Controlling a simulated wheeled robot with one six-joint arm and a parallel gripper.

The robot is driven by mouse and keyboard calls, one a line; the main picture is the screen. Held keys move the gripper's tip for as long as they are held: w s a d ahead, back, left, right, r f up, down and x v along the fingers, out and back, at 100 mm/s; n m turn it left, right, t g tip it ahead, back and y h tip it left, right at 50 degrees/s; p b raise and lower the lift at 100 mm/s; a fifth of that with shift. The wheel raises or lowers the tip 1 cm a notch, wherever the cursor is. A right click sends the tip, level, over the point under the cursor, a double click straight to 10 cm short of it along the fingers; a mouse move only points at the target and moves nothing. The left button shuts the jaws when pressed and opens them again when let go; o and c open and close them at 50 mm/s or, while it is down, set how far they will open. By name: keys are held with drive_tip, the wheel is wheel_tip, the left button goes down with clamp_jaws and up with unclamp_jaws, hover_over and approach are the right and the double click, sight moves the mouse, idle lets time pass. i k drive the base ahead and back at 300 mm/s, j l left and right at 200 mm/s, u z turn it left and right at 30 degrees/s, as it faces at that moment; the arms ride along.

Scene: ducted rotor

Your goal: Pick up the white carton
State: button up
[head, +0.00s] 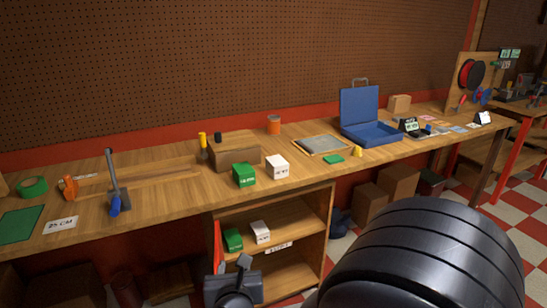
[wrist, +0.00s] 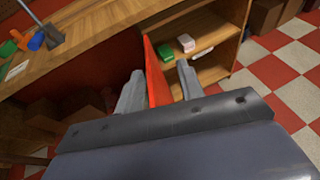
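One white carton (head: 277,166) stands on the workbench top, just right of a green carton (head: 244,174). A second white carton (head: 260,232) sits on the cabinet shelf below, beside another green carton (head: 233,240). The wrist view shows the shelf's white carton (wrist: 187,43) and green carton (wrist: 166,54) beyond the fingers. My gripper (wrist: 160,88) is open, its two grey fingers apart, in front of the cabinet and away from both white cartons. A red panel at the cabinet's left side shows between the fingers in the wrist view; nothing is visibly held.
The red panel (wrist: 157,72) stands at the open cabinet's left edge. A label (head: 279,247) is on the shelf's front edge. Behind the bench-top cartons is a wooden box (head: 235,155). A blue case (head: 370,130) and framed tray (head: 320,144) stand to the right.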

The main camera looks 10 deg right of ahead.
sight(276, 165)
drive_tip(key=i+l+u, duration=0.1)
drive_tip(key=i+l, duration=0.15)
drive_tip(key=i+l+u, duration=0.1)
drive_tip(key=i+l, duration=0.15)
drive_tip(key=i+l+u, duration=0.1)
drive_tip(key=i+l, duration=0.15)
drive_tip(key=l, duration=0.2)
drive_tip(key=i+l, duration=0.2)
drive_tip(key=l, duration=0.15)
drive_tip(key=i+l+u, duration=0.25)
drive_tip(key=i+l, duration=0.2)
drive_tip(key=l, duration=0.3)
